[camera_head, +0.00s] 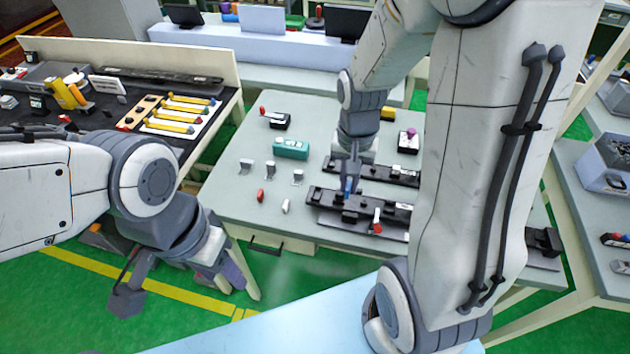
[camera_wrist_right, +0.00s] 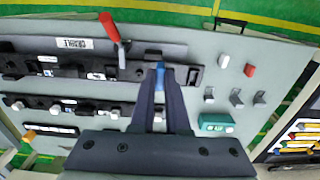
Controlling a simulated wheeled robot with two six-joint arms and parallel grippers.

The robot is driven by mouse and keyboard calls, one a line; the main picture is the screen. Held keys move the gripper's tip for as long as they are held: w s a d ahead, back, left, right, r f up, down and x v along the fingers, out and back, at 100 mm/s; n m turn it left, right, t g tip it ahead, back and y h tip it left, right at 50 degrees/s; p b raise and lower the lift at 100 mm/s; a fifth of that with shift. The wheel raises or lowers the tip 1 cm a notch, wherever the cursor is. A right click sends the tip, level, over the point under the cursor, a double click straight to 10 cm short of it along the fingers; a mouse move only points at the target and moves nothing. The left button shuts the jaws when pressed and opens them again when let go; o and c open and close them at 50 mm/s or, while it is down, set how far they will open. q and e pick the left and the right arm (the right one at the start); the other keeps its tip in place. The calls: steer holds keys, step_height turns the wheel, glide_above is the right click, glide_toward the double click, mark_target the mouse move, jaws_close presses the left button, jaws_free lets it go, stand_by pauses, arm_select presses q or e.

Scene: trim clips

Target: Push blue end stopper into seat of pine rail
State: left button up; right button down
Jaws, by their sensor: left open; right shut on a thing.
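My right gripper (camera_head: 350,180) is shut on the small blue end stopper (camera_head: 348,187), pointing down at the front dark rail fixture (camera_head: 325,196). In the right wrist view the blue stopper (camera_wrist_right: 160,72) shows between the fingertips (camera_wrist_right: 159,88), over the end part of the near-edge rail (camera_wrist_right: 187,77). Fingers hide part of it, and I cannot tell whether it touches a seat. No rail shows a clear pine colour, so I cannot tell which is the pine rail. My left gripper (camera_head: 182,285) is open and empty, off the table's front left.
A red-handled lever (camera_head: 377,218) stands on the front fixture. A second dark rail (camera_head: 395,173) lies behind. A teal box (camera_head: 291,148), several grey clips (camera_head: 270,168), a red piece (camera_head: 260,195) and a white piece (camera_head: 286,206) sit to the left.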

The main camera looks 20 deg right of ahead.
steer(key=w+a+f, duration=0.1)
steer(key=w+f, duration=0.1)
steer(key=w, duration=0.1)
steer(key=w+a+f+p, duration=0.1)
steer(key=w+f, duration=0.1)
steer(key=w, duration=0.1)
steer(key=w+a+f+p, duration=0.1)
steer(key=w+f, duration=0.1)
steer(key=w, duration=0.1)
steer(key=shift+w+a, duration=0.25)
steer(key=shift+a, duration=0.1)
step_height(320, 180, down, 3)
steer(key=shift+r+p, duration=0.1)
steer(key=shift+p, duration=0.7)
steer(key=shift+f, duration=0.65)
steer(key=c, duration=0.9)
jaws_free()
